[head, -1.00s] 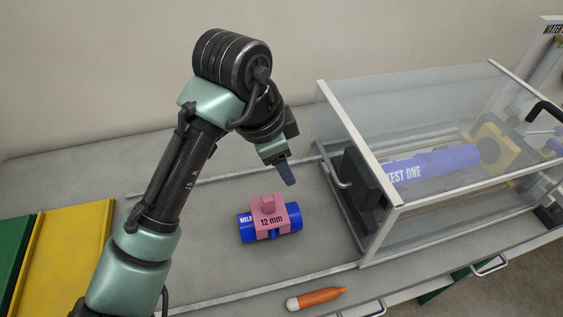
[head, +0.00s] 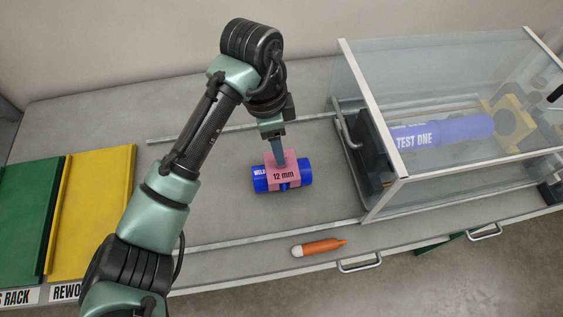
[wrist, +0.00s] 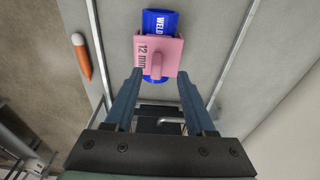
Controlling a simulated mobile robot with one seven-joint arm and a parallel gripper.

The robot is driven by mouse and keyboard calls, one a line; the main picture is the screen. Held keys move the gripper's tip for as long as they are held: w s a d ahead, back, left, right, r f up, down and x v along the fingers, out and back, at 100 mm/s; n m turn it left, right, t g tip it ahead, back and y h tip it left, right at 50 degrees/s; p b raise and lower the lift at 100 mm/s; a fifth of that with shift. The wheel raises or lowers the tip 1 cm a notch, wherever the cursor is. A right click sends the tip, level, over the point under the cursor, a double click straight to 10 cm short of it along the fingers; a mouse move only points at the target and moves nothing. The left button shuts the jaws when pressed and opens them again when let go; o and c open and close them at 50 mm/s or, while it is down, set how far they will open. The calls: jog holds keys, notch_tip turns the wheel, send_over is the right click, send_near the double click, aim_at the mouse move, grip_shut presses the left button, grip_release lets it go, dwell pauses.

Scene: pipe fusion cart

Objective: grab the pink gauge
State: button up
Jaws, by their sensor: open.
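The pink gauge (head: 283,177), marked "12 mm", sits over the blue pipe (head: 304,171) on the grey bench. In the wrist view the gauge (wrist: 158,55) has a raised pink tab in its middle, and the pipe (wrist: 160,22) shows above and below it. My gripper (head: 278,160) is over the gauge, pointing down, with its fingers near the tab. In the wrist view my gripper (wrist: 157,80) is open, with one finger to each side of the gauge's lower part. No contact can be made out. The head view hides one finger.
A clear box (head: 400,180) with a pipe marked "TEST ONE" (head: 440,132) stands at right. An orange marker-like tool (head: 320,247) lies near the front edge. Yellow (head: 95,210) and green (head: 30,215) trays are at left. Metal rails run behind and in front of the gauge.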

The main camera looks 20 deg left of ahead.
aim_at(276, 175)
jog(key=shift+d+f+p, duration=0.25)
jog(key=shift+f, duration=0.95)
jog(key=shift+d+f+p, duration=0.2)
jog(key=shift+f+p, duration=0.05)
jog(key=shift+f, duration=0.9)
grip_shut()
